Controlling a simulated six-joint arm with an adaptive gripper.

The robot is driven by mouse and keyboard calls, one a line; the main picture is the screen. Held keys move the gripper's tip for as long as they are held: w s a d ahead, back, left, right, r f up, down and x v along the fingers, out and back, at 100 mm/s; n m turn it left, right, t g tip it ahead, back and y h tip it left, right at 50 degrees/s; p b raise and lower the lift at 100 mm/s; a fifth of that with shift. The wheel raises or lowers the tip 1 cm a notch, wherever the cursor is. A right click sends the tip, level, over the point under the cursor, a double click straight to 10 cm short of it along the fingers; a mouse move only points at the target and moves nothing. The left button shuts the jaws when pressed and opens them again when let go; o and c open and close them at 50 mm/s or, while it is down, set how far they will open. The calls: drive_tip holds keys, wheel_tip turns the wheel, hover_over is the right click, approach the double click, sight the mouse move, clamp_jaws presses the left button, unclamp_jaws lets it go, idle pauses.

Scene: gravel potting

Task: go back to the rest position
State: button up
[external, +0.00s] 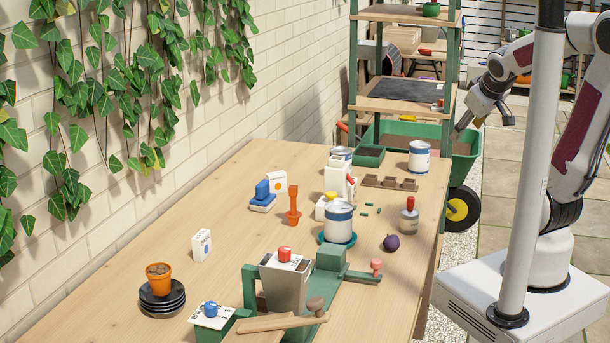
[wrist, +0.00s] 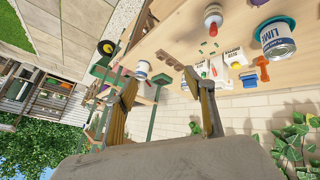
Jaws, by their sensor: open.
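My gripper (external: 485,115) hangs at the upper right in the external view, off the right side of the table and high above the floor. Its fingers are spread with nothing between them. In the wrist view the gripper (wrist: 162,76) also shows two separated fingers and an empty gap, with the table beyond. A terracotta pot (external: 158,267) filled with brown pebbles stands upright on a stack of dark saucers (external: 162,303) at the left front of the table, far from my gripper.
The wooden table (external: 150,215) holds a grey hopper (external: 285,284) in a green stand, several paint-style tins (external: 338,222), an orange tool (external: 293,206) and a purple round item (external: 391,242). A green shelf rack (external: 408,105) and a green wheelbarrow (external: 466,150) stand near my gripper.

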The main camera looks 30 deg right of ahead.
drive_tip(key=s+a+m+g+y, duration=0.2)
drive_tip(key=s+a, duration=0.5)
drive_tip(key=s, duration=0.5)
drive_tip(key=shift+s+r, duration=0.15)
drive_tip(key=shift+s, duration=0.1)
